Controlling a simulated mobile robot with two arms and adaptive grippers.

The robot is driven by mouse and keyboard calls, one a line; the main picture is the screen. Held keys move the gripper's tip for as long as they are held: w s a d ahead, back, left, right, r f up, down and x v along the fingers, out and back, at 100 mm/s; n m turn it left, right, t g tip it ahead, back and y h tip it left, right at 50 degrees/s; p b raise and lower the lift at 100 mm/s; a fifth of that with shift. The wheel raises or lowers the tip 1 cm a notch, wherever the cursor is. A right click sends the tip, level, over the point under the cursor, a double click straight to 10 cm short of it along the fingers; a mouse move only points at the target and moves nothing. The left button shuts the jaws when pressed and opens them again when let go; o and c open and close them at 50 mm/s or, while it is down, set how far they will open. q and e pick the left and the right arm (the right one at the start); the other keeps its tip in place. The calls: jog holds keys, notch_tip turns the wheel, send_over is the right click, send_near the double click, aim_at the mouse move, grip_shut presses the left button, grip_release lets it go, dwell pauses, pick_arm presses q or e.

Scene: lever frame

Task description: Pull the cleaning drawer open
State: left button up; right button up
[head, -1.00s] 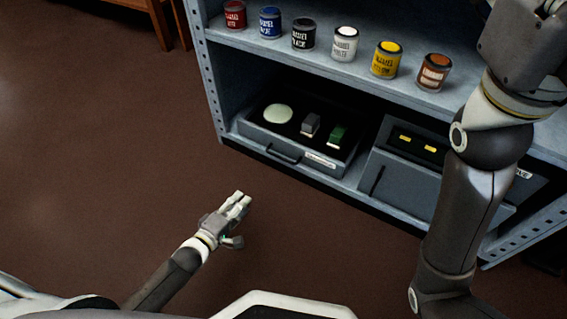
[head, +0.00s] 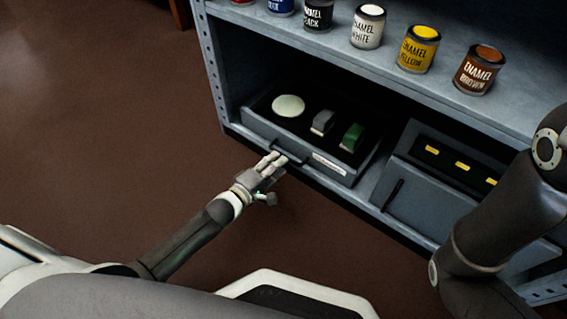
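The cleaning drawer (head: 262,130) is the left grey drawer at the bottom of the blue-grey shelf unit. Its top is open to view, with a pale round disc (head: 289,106), a grey block (head: 322,123) and a green block (head: 352,137) in it. A dark bar handle (head: 291,153) and a white label (head: 329,164), too blurred to read, are on its front. My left gripper (head: 273,180) is open, with its pale fingertips close in front of the handle. I cannot tell whether they touch it. My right gripper is out of view.
Several enamel paint cans, such as a yellow can (head: 419,49), stand on the shelf above (head: 325,48). A second grey drawer (head: 417,203) with yellow items is to the right. My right arm covers the right side. The brown floor (head: 120,130) at left is clear.

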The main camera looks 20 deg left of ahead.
pick_arm(q)
jog(key=b+x, duration=0.2)
jog(key=x, duration=0.2)
grip_shut()
dwell(0.4)
